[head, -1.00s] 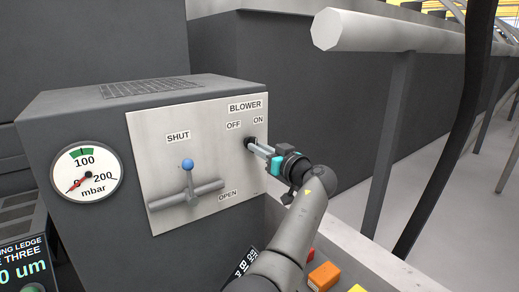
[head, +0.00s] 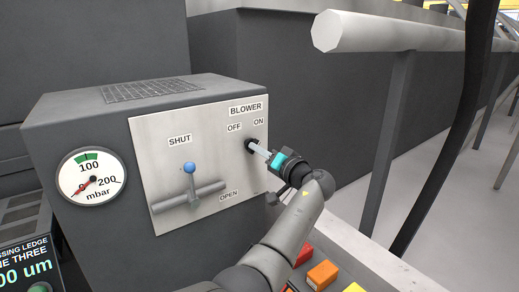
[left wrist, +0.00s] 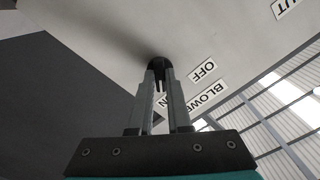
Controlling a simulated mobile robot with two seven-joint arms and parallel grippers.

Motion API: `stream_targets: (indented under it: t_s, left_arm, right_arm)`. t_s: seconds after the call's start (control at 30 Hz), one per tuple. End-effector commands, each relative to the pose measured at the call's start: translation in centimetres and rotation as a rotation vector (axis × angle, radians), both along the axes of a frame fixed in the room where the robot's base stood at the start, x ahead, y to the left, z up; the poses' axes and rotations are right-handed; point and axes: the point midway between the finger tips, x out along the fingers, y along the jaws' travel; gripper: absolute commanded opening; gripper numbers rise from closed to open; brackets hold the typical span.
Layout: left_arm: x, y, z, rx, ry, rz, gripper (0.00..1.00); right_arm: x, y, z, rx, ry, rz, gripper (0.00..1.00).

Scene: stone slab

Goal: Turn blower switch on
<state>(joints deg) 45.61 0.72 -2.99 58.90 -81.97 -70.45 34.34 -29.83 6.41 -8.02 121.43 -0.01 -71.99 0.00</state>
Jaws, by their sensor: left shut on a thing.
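The black blower switch (head: 249,144) is on the pale panel (head: 160,138), just below the OFF and ON labels and mostly hidden by my fingers. My left gripper (head: 257,149) is shut on it, coming in from the right side of the panel. In the left wrist view, the dark switch (left wrist: 157,63) sits between the tips of my left gripper (left wrist: 158,76). The OFF label shows to the right of it, and the ON label is mostly hidden behind a finger. I cannot tell which way the switch points. My right gripper is not in view.
A T-shaped valve handle (head: 190,193) with a blue ball is left of the switch, between SHUT and OPEN labels. A pressure gauge (head: 92,178) reads near 0. A pale rail (head: 400,33) runs at the right. Coloured blocks (head: 322,274) lie below my arm.

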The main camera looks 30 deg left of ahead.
Motion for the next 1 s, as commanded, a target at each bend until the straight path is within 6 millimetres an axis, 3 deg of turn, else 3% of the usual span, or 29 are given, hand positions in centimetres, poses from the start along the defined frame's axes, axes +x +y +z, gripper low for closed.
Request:
stream_targets:
  t_s: [0.43, 0.47, 0.7, 1.0]
  left_arm:
    - [0.04, 0.10, 0.25, 0.009, 0.008, 0.000, 0.00]
    - [0.04, 0.10, 0.25, 0.009, 0.008, 0.000, 0.18]
    - [0.02, 0.06, 0.13, 0.006, 0.008, 0.000, 0.45]
    - [-0.04, -0.16, 0.06, 0.005, 0.009, -0.001, 0.46]
  right_arm:
    - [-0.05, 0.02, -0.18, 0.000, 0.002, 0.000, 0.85]
    - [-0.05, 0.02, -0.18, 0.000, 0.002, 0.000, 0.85]
    - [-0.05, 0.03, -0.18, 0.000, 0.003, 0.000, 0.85]
    - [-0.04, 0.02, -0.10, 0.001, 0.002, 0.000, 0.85]
